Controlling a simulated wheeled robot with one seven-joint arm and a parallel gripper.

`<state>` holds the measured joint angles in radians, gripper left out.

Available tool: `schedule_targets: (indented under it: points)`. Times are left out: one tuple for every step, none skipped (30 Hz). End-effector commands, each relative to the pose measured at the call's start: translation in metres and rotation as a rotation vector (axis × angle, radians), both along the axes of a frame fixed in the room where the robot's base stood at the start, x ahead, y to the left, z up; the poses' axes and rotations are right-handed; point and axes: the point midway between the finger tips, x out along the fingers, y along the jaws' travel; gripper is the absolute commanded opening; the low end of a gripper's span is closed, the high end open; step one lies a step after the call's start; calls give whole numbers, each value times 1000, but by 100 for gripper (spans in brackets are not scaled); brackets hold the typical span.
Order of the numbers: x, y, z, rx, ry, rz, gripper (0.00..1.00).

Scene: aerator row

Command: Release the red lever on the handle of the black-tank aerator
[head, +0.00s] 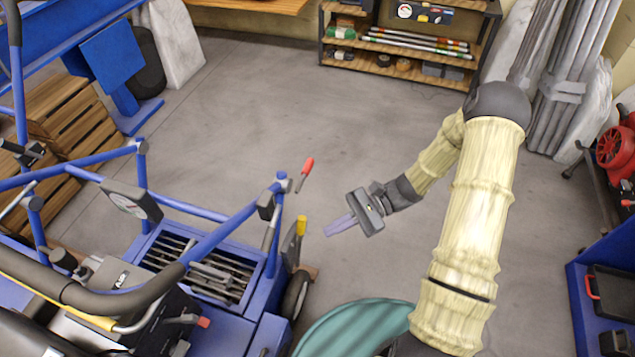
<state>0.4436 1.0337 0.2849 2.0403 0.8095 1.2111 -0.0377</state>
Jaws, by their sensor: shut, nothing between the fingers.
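A blue-framed aerator (205,245) fills the lower left of the head view, with a dark padded handle bar (75,295) across it. A lever with a red grip (306,167) stands up at the right end of its frame. Below it is a lever with a yellow tip (301,226). A small red piece (203,322) also shows low on the machine; I cannot tell what it is. A black body, perhaps the tank, is cut off at the lower left corner. My gripper (328,232) is shut and empty, pointing left, to the right of both levers and apart from them.
Another blue machine (110,65) and wooden crates (50,130) stand at the upper left. A shelf (400,55) stands at the back, wrapped poles (565,80) to its right. A blue cart (590,300) is at the right edge. The middle floor (265,100) is clear.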

Motion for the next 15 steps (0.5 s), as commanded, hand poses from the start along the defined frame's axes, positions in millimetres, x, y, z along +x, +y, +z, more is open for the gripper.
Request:
schedule_targets:
  points:
    - [7,1,-10,61,39,-46,0]
    - [11,2,-13,97,57,-71,0]
    - [17,2,-17,146,83,-108,0]
    - [22,2,-20,184,101,-136,0]
    - [27,2,-22,222,120,-164,0]
    - [33,1,-26,272,142,-201,0]
    - [38,0,-29,311,159,-230,0]
    - [44,-2,-32,350,174,-260,0]
    - [50,-4,-36,401,195,-299,0]
    - [55,-7,-40,441,208,-329,0]
    - [60,-9,-43,479,221,-360,0]
    - [67,-14,-48,532,237,-402,0]
    - [72,-17,-51,572,248,-432,0]
    - [77,-21,-55,610,258,-463,0]
    - [82,-26,-59,658,269,-502,0]
